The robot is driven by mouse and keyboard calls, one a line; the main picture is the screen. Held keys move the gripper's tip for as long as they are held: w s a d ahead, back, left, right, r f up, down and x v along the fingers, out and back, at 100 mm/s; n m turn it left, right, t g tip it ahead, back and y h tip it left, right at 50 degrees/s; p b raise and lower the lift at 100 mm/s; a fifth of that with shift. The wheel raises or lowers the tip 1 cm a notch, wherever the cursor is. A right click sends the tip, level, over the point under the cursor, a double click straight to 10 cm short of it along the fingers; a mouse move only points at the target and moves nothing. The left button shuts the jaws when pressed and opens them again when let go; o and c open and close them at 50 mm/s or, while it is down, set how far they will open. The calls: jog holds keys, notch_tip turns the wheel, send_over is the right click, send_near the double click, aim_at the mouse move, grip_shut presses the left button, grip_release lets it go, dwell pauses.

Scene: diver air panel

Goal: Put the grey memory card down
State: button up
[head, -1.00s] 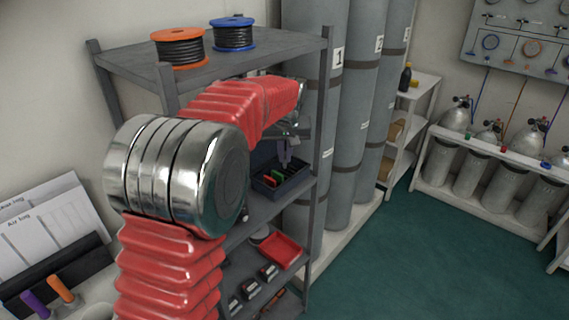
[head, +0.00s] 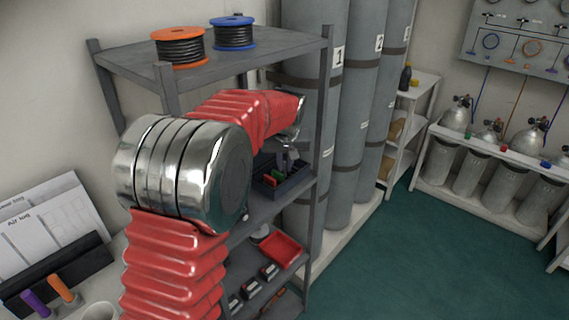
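My gripper (head: 288,162) is small and partly hidden behind my arm in the head view. It points down over a dark open box (head: 295,190) on the middle shelf, with its fingertips at or just above the box. I cannot tell whether the fingers are open or shut. A red and a green card (head: 274,178) stand in the box, to the left of and below the fingers. I cannot make out the grey memory card; it may be hidden at the fingers or in the box.
The grey shelf rack (head: 240,54) has posts close around my arm. An orange reel (head: 180,47) and a blue reel (head: 234,33) stand on top. A red tray (head: 283,250) and several small dark items lie on the lower shelf. Tall grey cylinders (head: 345,130) stand to the right.

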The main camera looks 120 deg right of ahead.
jog(key=shift+r, duration=0.1)
jog(key=shift+r, duration=0.25)
jog(key=w+a+r, duration=0.1)
jog(key=w+a, duration=0.1)
jog(key=a, duration=0.2)
jog(key=w+a+r, duration=0.2)
jog(key=a, duration=0.2)
jog(key=w+a+r, duration=0.1)
jog(key=w+a, duration=0.1)
jog(key=a, duration=0.2)
jog(key=shift+w+a+r, duration=0.15)
jog(key=shift+w+r, duration=0.05)
jog(key=shift+w, duration=0.05)
jog(key=shift+s, duration=0.2)
dwell(1.1)
